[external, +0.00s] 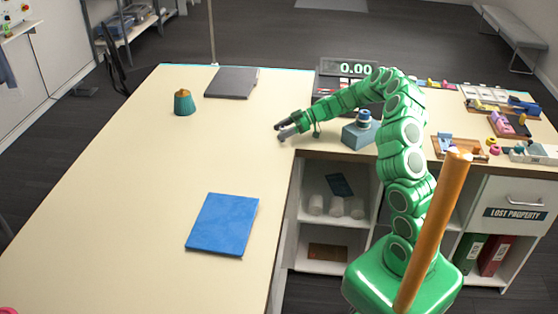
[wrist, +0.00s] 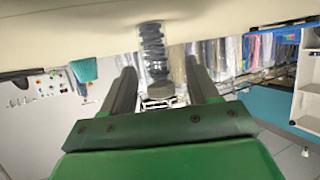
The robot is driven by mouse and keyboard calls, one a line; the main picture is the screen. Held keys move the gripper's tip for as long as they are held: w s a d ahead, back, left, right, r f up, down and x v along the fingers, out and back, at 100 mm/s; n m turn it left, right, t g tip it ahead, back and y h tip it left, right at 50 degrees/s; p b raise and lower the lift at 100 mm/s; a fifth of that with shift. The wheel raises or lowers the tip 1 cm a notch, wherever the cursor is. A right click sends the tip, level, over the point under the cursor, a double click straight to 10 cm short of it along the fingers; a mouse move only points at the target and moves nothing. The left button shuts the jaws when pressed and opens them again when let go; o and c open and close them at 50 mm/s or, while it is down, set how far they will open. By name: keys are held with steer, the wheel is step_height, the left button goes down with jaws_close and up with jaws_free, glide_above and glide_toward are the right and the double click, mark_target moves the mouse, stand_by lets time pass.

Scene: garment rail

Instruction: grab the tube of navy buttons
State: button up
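In the wrist view a clear tube of dark navy buttons (wrist: 152,45) with a grey cap (wrist: 160,88) stands between my fingers. The picture is upside down, with the cream counter at the top. My gripper (wrist: 160,66) is open, one finger on each side of the tube, with gaps visible on both sides. In the external view my gripper (external: 283,128) is low over the counter (external: 200,155), near its inner corner. The tube is hard to tell from the grey fingers there.
A blue block with a round-topped item (external: 362,130) stands right of my gripper, with a scale display (external: 350,69) behind. A teal and orange object (external: 184,103), a grey folder (external: 232,83) and a blue folder (external: 223,224) lie on the counter. Trays (external: 458,147) fill the right side.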

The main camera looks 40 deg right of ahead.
steer(key=c, duration=1)
steer(key=shift+r, duration=0.1)
steer(key=shift+r, duration=0.7)
steer(key=s+r, duration=0.3)
steer(key=s, duration=0.1)
steer(key=s+r, duration=0.4)
steer(key=s, duration=0.1)
steer(key=s+r, duration=0.4)
steer(key=s, duration=0.1)
steer(key=shift+a+r, duration=0.15)
steer(key=shift+r, duration=0.05)
